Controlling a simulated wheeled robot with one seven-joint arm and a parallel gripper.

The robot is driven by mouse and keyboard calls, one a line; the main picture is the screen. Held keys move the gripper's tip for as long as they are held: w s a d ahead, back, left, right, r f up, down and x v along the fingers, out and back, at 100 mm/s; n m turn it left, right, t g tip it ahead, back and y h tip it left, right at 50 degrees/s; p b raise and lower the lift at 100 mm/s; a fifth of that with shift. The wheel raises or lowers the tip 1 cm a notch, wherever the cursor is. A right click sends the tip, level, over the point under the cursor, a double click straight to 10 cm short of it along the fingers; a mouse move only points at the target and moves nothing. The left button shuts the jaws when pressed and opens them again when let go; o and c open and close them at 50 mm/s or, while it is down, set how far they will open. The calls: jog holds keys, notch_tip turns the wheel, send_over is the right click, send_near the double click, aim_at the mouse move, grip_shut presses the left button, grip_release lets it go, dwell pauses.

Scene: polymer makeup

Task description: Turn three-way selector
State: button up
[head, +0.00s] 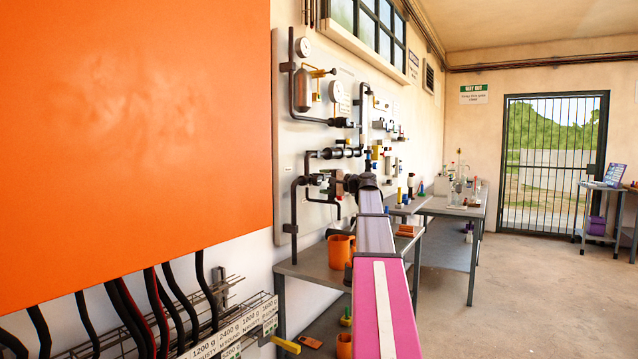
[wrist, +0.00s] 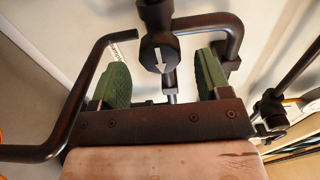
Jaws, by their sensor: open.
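A dark round knob (wrist: 160,52) with a white arrow on its face shows in the wrist view, and I take it to be the selector. The arrow points toward the bottom of the picture. My gripper (wrist: 164,80) is open, with one green ribbed finger pad on each side of the knob. A gap shows on both sides; I cannot tell how deep the knob sits between the pads. In the head view my gripper is at the wall panel (head: 312,85), and the pink and grey arm blocks a clear sight of the knob there.
Black pipes (wrist: 95,85) run close to the gripper on both sides. A shelf below the panel holds an orange mug (head: 339,252). A large orange surface (head: 130,120) fills the left, above black cables and a wire rack. Open floor (head: 530,290) lies to the right.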

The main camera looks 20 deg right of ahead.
jog(key=v, duration=0.7)
jog(key=shift+s+d, duration=0.15)
